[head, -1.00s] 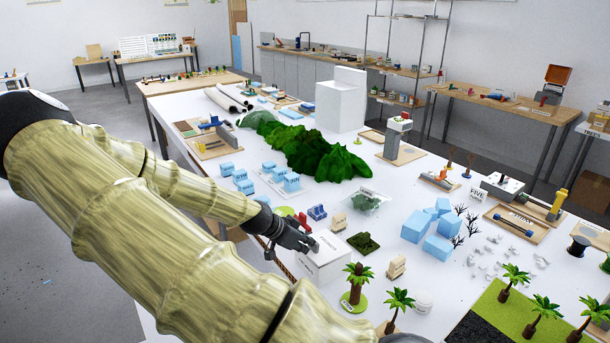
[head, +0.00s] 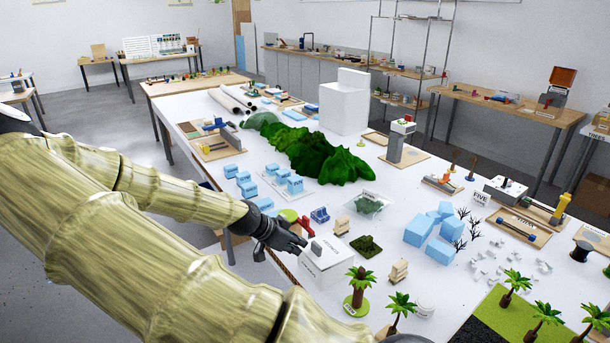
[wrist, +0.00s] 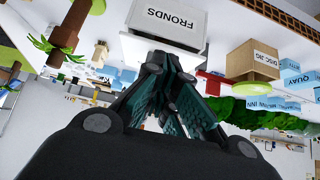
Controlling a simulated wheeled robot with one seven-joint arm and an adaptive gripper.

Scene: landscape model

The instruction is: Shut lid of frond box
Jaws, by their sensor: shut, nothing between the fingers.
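The fingers (wrist: 170,62) are closed together and empty. I cannot tell whether they touch the box, nor how far the lid is open.
A red piece (head: 306,227) and a blue piece (head: 320,215) stand behind the box. A palm tree (head: 358,284) stands to its right and a dark green patch (head: 366,245) behind right. Light blue blocks (head: 270,182) and green hills (head: 330,158) are farther back.

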